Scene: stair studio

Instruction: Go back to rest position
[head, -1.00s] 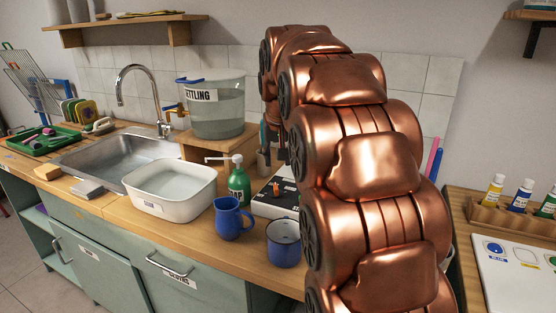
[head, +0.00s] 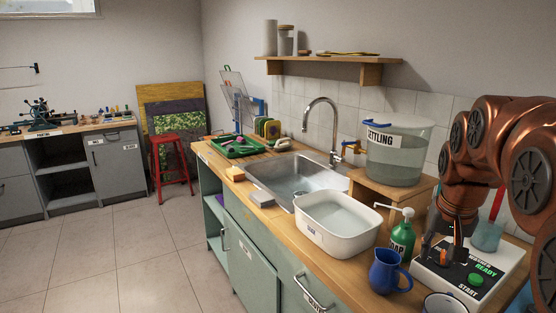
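My copper arm stands at the right edge of the head view. My gripper (head: 447,243) hangs down at its end, dark and small, above or just in front of the white device (head: 470,272) with a green button and the words READY and START. The gripper's fingers are partly lost against the device, and whether they are apart or closed is unclear. I see nothing clearly held in them.
A blue jug (head: 388,272), a blue mug (head: 444,304), a green soap bottle (head: 402,238) and a white basin (head: 337,222) crowd the counter near the gripper. The settling tank (head: 396,155) stands behind. Open floor (head: 110,250) lies at left, with a red stool (head: 172,160).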

